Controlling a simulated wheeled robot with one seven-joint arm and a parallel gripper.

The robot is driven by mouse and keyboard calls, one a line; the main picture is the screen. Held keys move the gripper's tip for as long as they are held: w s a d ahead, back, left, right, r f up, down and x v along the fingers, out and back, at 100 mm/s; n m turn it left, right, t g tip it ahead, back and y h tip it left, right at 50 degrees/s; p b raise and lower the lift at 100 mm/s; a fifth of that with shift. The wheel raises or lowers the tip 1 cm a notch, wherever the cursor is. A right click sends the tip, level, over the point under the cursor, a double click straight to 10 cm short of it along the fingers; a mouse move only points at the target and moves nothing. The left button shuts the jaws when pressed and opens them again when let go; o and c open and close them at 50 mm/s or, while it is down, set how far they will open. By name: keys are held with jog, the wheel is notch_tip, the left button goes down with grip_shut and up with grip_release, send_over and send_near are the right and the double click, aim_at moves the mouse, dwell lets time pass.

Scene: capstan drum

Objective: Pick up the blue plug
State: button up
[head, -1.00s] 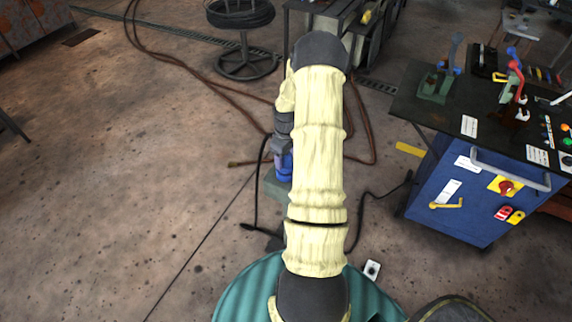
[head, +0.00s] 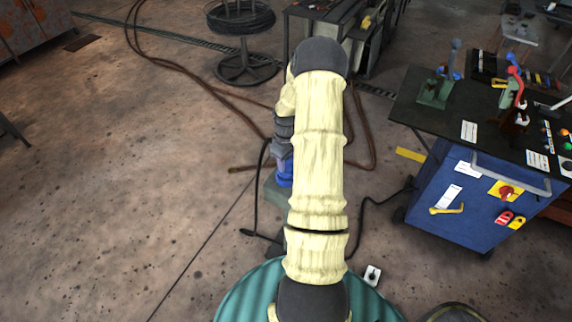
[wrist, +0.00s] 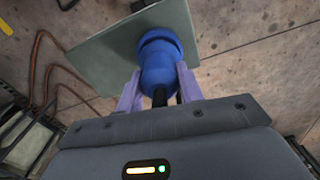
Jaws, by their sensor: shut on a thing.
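The blue plug (wrist: 160,62) is in the middle of the wrist view, a rounded body with a wider collar at its far end and a black cable at its near end. My gripper (wrist: 160,82) has its two pale lavender fingers closed on the plug's sides. The collar end is over a grey-green plate (wrist: 100,52); I cannot tell whether it touches it. In the head view the plug (head: 285,174) shows just below my gripper (head: 283,163), above the grey-green block (head: 274,193), partly hidden by my arm.
A blue control cart (head: 460,200) with levers on its black top stands at the right. Brown hoses (head: 180,68) and a black cable (head: 372,203) lie on the floor. A cable reel stand (head: 243,45) is at the back.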

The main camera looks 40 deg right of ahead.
notch_tip(320, 180, up, 10)
jog(key=shift+f+b, duration=0.2)
jog(key=shift+b, duration=0.25)
jog(key=a+f+m, duration=0.1)
jog(key=a+f, duration=0.4)
jog(key=a, duration=0.4)
jog(key=w+a+f, duration=0.1)
jog(key=a+f, duration=0.5)
jog(key=a, duration=0.4)
jog(key=a+f+m, duration=0.1)
jog(key=a+f, duration=0.4)
jog(key=a, duration=0.5)
jog(key=shift+w+f+m, duration=0.2)
jog(key=shift+w+m, duration=0.1)
jog(key=shift+w, duration=0.1)
jog(key=shift+a, duration=0.15)
